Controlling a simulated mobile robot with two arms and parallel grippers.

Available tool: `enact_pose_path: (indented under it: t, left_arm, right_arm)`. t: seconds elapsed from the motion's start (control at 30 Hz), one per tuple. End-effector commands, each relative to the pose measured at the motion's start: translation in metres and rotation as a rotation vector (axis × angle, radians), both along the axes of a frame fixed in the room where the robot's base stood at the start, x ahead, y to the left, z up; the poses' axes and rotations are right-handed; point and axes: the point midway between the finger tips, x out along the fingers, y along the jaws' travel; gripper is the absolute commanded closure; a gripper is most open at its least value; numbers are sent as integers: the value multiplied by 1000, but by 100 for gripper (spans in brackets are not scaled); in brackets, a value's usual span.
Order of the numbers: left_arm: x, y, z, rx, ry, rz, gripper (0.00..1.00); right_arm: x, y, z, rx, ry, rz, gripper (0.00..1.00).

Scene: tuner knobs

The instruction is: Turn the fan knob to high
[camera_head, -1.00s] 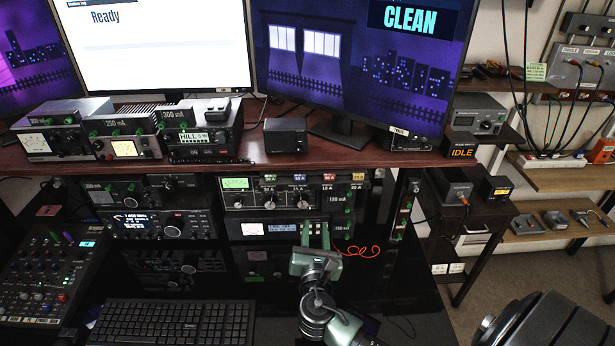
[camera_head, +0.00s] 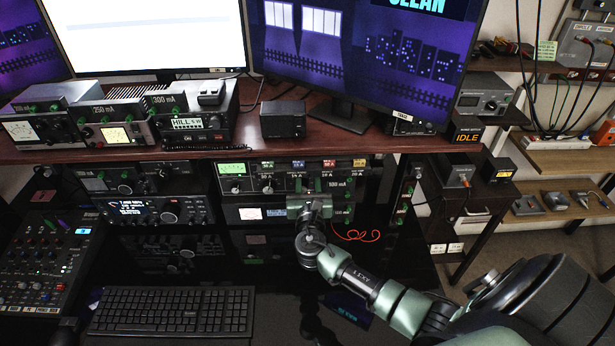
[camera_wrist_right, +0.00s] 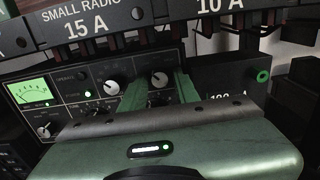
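The unit with the green-lit meter (camera_head: 236,184) sits on the shelf under the desk top. In the right wrist view its face shows the meter (camera_wrist_right: 32,92), a white-pointer knob (camera_wrist_right: 112,88), and another knob (camera_wrist_right: 160,79) to its right. No fan label is readable, so I cannot tell which knob is the fan knob. My right gripper (camera_wrist_right: 161,92) is open, its green fingers on either side of the right-hand knob; whether they touch it is unclear. In the head view my right gripper (camera_head: 309,186) is in front of this unit and hides part of it. My left gripper is out of view.
A fuse strip labelled 15 A (camera_wrist_right: 85,28) and 10 A runs just above the gripper. The desk edge (camera_head: 200,152) overhangs the shelf. A keyboard (camera_head: 172,311) lies below left, and a red cable (camera_head: 357,236) lies right of the hand.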

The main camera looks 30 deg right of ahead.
Motion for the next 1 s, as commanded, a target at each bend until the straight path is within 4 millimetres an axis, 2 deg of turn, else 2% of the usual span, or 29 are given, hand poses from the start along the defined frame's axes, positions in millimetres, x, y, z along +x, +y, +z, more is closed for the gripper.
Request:
enact_pose_path:
  t: [0.13, 0.17, 0.2, 0.27, 0.67, 1.0]
  left_arm:
    - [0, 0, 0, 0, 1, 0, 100]
    - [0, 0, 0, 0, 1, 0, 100]
    - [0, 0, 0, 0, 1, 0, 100]
    - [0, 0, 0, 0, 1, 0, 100]
    - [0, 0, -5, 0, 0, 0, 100]
    - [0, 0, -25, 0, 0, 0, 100]
  right_arm:
    - [0, 0, 0, 0, 0, 0, 69]
    - [0, 0, 0, 0, 0, 0, 75]
    - [0, 0, 0, 0, 0, 0, 86]
    - [0, 0, 0, 0, 0, 0, 100]
    - [0, 0, -2, 38, -23, -1, 100]
    - [0, 1, -4, 233, -143, 0, 100]
